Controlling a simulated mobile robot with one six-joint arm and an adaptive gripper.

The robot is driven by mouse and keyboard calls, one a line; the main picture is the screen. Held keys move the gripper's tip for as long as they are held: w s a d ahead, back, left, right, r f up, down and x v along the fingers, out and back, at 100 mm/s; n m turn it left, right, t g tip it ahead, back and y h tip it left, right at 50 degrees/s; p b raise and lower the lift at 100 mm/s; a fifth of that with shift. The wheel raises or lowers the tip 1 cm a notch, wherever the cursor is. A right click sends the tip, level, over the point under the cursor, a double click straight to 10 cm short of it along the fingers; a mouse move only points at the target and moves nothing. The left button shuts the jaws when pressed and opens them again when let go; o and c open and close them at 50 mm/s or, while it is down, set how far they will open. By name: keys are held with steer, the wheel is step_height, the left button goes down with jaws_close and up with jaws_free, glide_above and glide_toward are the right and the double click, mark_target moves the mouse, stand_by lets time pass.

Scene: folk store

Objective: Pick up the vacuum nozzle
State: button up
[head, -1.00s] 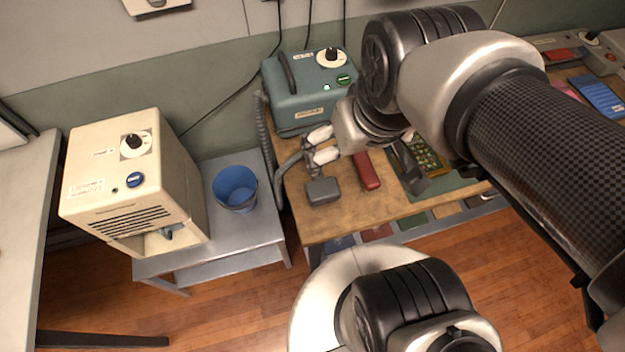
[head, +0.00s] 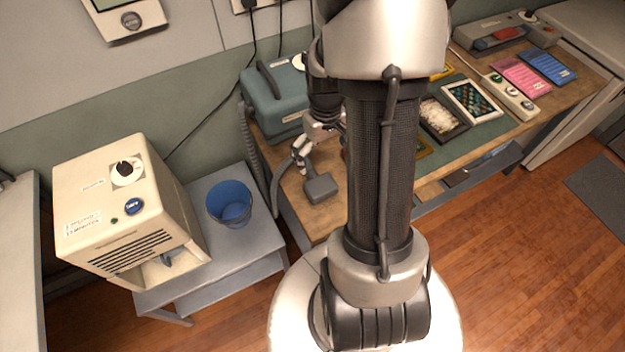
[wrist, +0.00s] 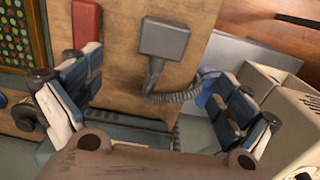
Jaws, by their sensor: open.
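The vacuum nozzle (head: 321,189) is a dark grey, blocky head with a short neck. It lies on the wooden table near its left front corner. In the wrist view the nozzle (wrist: 163,40) shows ahead of my fingers, with its neck and ribbed hose (wrist: 178,96) running back between them. My gripper (head: 303,153) is just behind the nozzle in the head view, above the table. The wrist view shows my gripper (wrist: 155,98) open, fingers wide apart on either side of the hose, with no visible contact. My arm hides part of the table in the head view.
The teal vacuum body (head: 277,112) stands close behind my gripper. A red block (wrist: 87,22) lies beside the nozzle. A blue bin (head: 230,204) and a cream machine (head: 125,210) stand on a lower grey stand to the left. Framed items (head: 472,103) lie on the right.

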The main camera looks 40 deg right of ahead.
steer(key=b, duration=0.3)
glide_toward(321, 184)
steer(key=f, duration=0.5)
steer(key=shift+w+d+f, duration=0.1)
steer(key=shift+d+f, duration=0.05)
steer(key=shift+d, duration=0.1)
steer(key=shift+a+f+b, duration=0.15)
steer(key=shift+f+b, duration=0.45)
steer(key=shift+f, duration=0.75)
steer(key=shift+a+f+b, duration=0.1)
steer(key=shift+f+b, duration=0.45)
steer(key=shift+f, duration=0.8)
steer(key=shift+r, duration=0.1)
steer(key=shift+c, duration=0.2)
steer(key=c, duration=1.3)
step_height(321, 184, up, 20)
steer(key=p, duration=0.7)
